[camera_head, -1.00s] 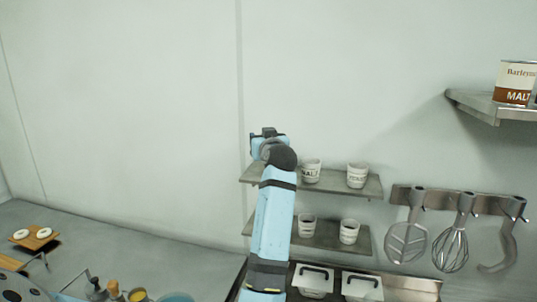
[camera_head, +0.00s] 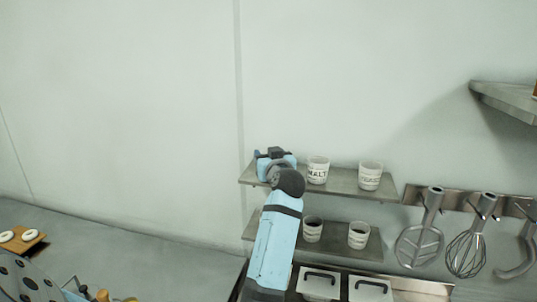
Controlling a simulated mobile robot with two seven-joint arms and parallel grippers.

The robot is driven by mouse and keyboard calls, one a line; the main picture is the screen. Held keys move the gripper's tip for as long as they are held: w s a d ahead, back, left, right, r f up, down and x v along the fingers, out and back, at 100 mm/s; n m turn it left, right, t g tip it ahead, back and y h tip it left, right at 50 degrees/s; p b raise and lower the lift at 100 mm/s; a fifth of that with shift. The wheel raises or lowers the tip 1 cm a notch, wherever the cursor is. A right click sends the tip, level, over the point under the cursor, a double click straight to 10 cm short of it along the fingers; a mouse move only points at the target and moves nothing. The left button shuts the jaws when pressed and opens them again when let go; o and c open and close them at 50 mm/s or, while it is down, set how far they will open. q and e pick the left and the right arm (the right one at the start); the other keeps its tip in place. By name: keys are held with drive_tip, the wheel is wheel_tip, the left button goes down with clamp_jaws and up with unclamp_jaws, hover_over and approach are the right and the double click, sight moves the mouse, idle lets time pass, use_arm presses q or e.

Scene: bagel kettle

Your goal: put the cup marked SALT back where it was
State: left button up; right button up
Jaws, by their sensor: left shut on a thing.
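My left gripper (camera_head: 272,158) is at the left end of the upper wall shelf (camera_head: 345,187), left of the cup marked MALT (camera_head: 318,171). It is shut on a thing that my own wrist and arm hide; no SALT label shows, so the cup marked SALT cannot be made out. Another white cup (camera_head: 370,176) with dark lettering, too small to read surely, stands at the right of the same shelf. Whether the held thing touches the shelf cannot be told. My right gripper is out of view.
Two white cups, one left (camera_head: 312,229) and one right (camera_head: 358,235), stand on the lower shelf (camera_head: 333,240). Utensils hang from a rail (camera_head: 462,202) at the right. Lidded steel containers (camera_head: 320,284) sit below. A corner shelf (camera_head: 510,100) juts out upper right.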

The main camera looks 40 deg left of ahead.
use_arm(q)
drive_tip(key=shift+s+d+r, duration=0.2)
drive_tip(key=shift+d, duration=0.2)
drive_tip(key=shift+f, duration=0.2)
drive_tip(key=o, duration=0.9)
drive_tip(key=shift+w+a+f, duration=0.1)
drive_tip(key=shift+a, duration=0.1)
drive_tip(key=shift+d, duration=0.1)
